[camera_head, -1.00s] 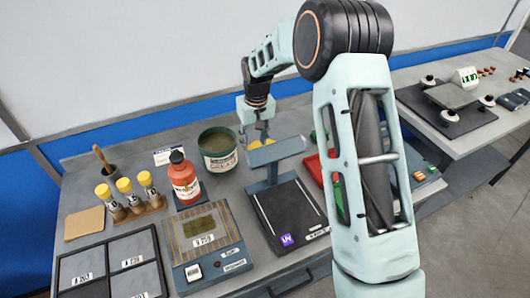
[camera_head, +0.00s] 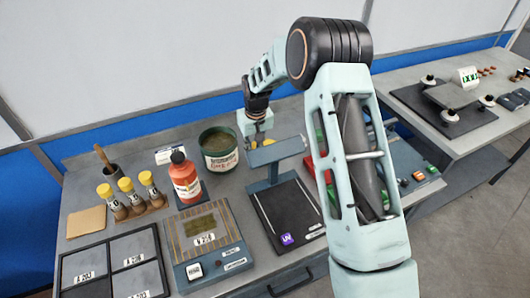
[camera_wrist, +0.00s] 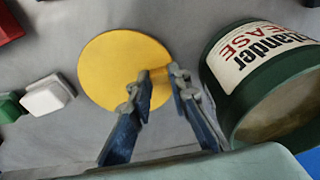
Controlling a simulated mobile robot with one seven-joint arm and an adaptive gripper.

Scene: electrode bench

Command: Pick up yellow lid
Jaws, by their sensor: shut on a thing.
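The yellow lid (camera_wrist: 105,62) is a flat round disc in the wrist view, beside the dark green can. My gripper (camera_wrist: 162,74) is shut on its can-side edge, one finger over the disc and one just outside its rim. In the head view only a sliver of the lid (camera_head: 268,142) shows behind the UV stand, and my gripper (camera_head: 252,142) is low between the can and the stand, its fingertips partly hidden. I cannot tell whether the lid is clear of the bench.
The open green can (camera_head: 219,150) stands close to my gripper; it also shows in the wrist view (camera_wrist: 222,92). The UV stand (camera_head: 275,152) is in front. A red bottle (camera_head: 184,180) stands left. White (camera_wrist: 47,96) and green (camera_wrist: 10,106) blocks lie left in the wrist view.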

